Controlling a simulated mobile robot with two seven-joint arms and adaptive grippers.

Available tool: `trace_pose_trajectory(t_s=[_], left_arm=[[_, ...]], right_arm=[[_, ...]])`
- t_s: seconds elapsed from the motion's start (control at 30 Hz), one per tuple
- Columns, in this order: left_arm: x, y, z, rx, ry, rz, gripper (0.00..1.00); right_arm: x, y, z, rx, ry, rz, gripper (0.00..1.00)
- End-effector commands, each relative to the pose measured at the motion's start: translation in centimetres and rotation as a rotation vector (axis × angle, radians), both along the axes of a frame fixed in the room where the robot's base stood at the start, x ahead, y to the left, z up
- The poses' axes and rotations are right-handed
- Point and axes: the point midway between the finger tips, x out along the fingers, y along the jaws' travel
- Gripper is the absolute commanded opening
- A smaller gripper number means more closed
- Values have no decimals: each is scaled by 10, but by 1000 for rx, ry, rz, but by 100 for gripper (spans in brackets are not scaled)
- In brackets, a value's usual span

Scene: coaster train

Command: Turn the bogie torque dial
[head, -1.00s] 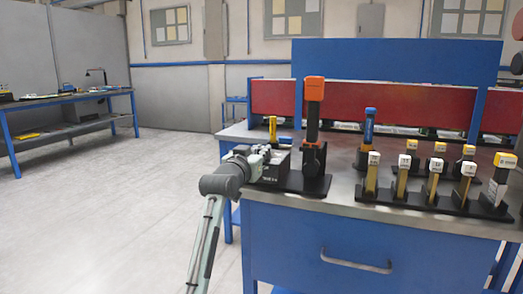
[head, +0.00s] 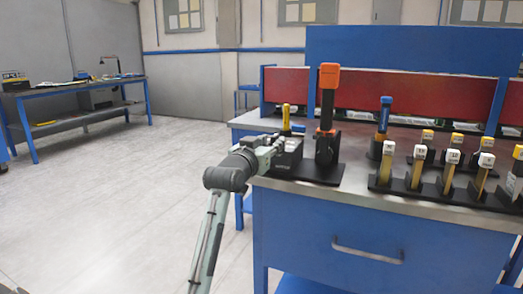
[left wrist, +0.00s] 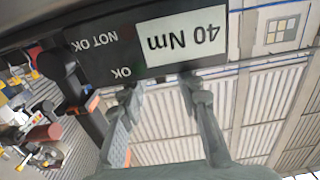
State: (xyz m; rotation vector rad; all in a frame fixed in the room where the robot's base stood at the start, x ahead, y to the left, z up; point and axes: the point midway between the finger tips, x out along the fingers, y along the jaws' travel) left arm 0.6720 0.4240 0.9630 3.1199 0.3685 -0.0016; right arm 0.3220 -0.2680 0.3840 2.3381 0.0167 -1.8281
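A black tester box (head: 288,160) sits at the bench's left front corner. In the left wrist view the box face (left wrist: 105,60) shows upside down, with a white "40 Nm" display (left wrist: 186,38) and the words "OK" and "NOT OK". I cannot make out a dial on it. My left gripper (head: 272,145) is at the left side of the box. In the left wrist view its two fingers (left wrist: 160,90) are spread apart below the display, with nothing seen between them. I cannot tell whether they touch the box. My right gripper is not in view.
An orange-topped black tool (head: 328,100) stands upright in a black stand (head: 315,172) right of the box. A yellow-handled tool (head: 286,116) stands behind the box. A blue tool (head: 384,115) and several yellow tools in racks stand farther right. Floor left of the blue bench (head: 330,225) is clear.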

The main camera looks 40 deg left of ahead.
Motion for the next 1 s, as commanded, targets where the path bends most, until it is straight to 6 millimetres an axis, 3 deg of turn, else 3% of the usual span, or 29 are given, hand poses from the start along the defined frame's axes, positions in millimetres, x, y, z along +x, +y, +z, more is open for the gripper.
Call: trace_pose_trajectory(t_s=[0.2,0.4,0.6,1.0], left_arm=[[-48,-11,-1,2,1,1,33],[-76,-18,-1,0,1,0,33],[-85,-20,-1,-1,2,0,33],[-85,-20,-1,-1,1,0,33]], right_arm=[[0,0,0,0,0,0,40],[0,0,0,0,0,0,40],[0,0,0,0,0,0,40],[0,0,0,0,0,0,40]])
